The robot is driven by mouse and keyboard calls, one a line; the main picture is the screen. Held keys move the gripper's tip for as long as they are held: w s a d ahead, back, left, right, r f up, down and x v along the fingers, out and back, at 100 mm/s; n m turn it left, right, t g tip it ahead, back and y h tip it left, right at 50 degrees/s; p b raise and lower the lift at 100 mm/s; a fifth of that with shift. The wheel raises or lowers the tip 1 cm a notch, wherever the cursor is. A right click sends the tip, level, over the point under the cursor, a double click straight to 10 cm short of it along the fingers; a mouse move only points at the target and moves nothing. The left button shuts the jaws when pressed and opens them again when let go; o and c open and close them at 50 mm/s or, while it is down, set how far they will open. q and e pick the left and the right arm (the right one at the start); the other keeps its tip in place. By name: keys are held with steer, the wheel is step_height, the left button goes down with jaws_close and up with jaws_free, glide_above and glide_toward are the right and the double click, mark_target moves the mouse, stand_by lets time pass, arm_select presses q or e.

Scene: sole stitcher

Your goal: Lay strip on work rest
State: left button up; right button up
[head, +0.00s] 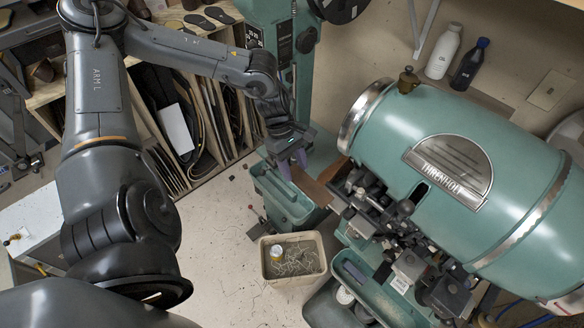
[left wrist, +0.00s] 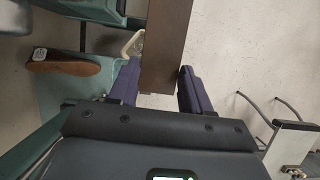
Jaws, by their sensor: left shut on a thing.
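My left gripper (head: 290,164) has purple fingers and is shut on the near end of a flat brown strip (head: 312,188). In the left wrist view the dark brown strip (left wrist: 167,40) runs between the two fingers (left wrist: 155,88) and away out of the top of the picture. In the head view its free end points down and right, toward the dark stitching parts (head: 375,205) at the front of the green machine. I cannot tell which part there is the work rest, or whether the strip touches it. My right gripper is not in view.
The big green machine drum (head: 460,170) fills the right. A green tray (head: 272,200) lies beneath the strip, and a beige bin (head: 268,262) with scraps stands in front. A wooden rack (head: 210,125) of sheets is behind. In the left wrist view a brown sole shape (left wrist: 66,68) lies left.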

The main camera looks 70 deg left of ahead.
arm_select(q)
steer(key=w+d+f+b, duration=0.3)
steer(key=w+b, duration=0.1)
steer(key=shift+w+d+f, duration=0.2)
steer(key=shift+w+d, duration=0.15)
stand_by(0.6)
stand_by(0.4)
steer(key=o, duration=0.9)
steer(key=shift+f, duration=0.1)
